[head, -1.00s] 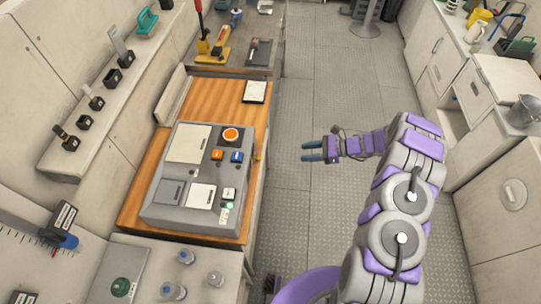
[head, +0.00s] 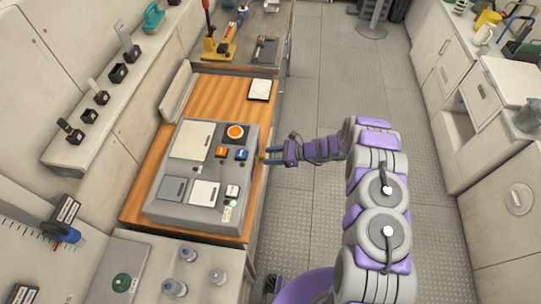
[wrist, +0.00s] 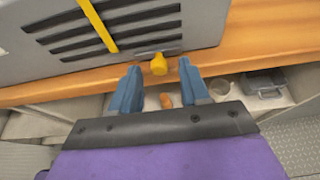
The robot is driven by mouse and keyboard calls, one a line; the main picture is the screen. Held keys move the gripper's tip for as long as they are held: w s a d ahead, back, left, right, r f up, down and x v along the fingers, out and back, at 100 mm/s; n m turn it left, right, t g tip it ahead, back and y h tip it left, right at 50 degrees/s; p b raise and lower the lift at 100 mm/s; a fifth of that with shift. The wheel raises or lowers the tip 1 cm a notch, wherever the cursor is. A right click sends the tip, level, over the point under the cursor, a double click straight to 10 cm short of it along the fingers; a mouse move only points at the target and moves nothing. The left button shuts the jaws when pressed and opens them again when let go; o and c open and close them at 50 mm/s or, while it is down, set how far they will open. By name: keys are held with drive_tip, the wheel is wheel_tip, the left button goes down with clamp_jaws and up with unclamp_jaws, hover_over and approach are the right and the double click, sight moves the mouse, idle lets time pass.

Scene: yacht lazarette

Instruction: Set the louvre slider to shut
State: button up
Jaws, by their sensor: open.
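The louvre panel (wrist: 110,28), with dark slots, is on the side face of the grey console (head: 158,208). A yellow bar (wrist: 98,25) lies across the slots. A small yellow knob (wrist: 159,64), likely the slider's, sticks out at the panel's lower edge, at a short slit. In the wrist view my gripper (wrist: 158,78) is open, its blue fingers on either side of the knob and just short of it. Contact cannot be told. In the head view my gripper (head: 268,155) is at the console's right side, where the louvre is hidden.
The console stands on a wooden counter (head: 222,92). Its top carries an orange button (head: 235,132) and smaller switches. Clear bottles (head: 188,255) stand in front. A wall scale with a blue handle (head: 68,235) is at left. The floor aisle (head: 310,205) is clear.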

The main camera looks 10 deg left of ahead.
drive_tip(key=shift+a, duration=0.2)
clamp_jaws()
idle(0.4)
